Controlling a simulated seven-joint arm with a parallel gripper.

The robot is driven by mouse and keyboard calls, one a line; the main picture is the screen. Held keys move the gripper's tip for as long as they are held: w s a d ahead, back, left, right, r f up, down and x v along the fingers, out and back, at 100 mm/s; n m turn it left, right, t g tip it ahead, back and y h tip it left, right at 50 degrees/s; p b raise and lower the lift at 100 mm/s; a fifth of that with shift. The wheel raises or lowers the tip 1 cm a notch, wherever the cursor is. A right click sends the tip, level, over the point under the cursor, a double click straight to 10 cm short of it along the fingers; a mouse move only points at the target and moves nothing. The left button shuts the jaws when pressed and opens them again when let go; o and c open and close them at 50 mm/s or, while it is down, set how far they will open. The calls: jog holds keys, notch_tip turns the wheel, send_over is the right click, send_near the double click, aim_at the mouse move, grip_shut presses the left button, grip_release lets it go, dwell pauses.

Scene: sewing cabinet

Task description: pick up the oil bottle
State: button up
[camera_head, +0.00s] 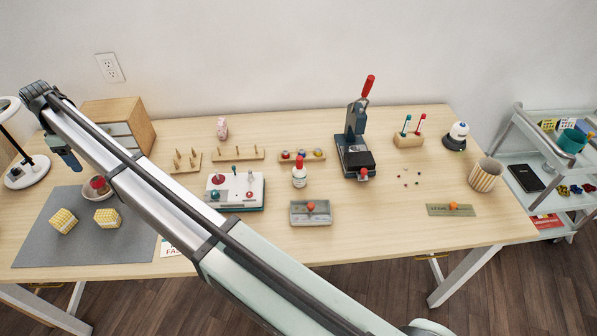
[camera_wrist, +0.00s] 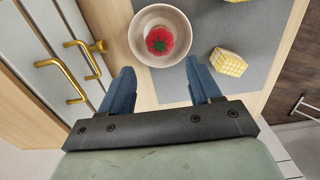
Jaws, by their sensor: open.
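A small white bottle with a red cap (camera_head: 299,175), which looks like the oil bottle, stands upright near the middle of the table in the head view. It is just right of a white box with knobs (camera_head: 252,189) and behind a grey tray (camera_head: 297,218). My gripper (camera_head: 70,160) is far to the left of the bottle, beside the drawer cabinet and above the table. In the wrist view my gripper (camera_wrist: 160,75) is open with nothing between its fingers. The bottle is not in the wrist view.
A bowl (camera_wrist: 137,52) holding a red tomato-like thing (camera_wrist: 159,40) lies ahead of my fingers on a grey mat (camera_head: 45,235). A wooden drawer cabinet (camera_head: 137,115) stands close by. A black press with a red handle (camera_head: 356,150) stands right of the bottle.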

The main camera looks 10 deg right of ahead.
jog(key=shift+c, duration=0.2)
jog(key=shift+c, duration=0.8)
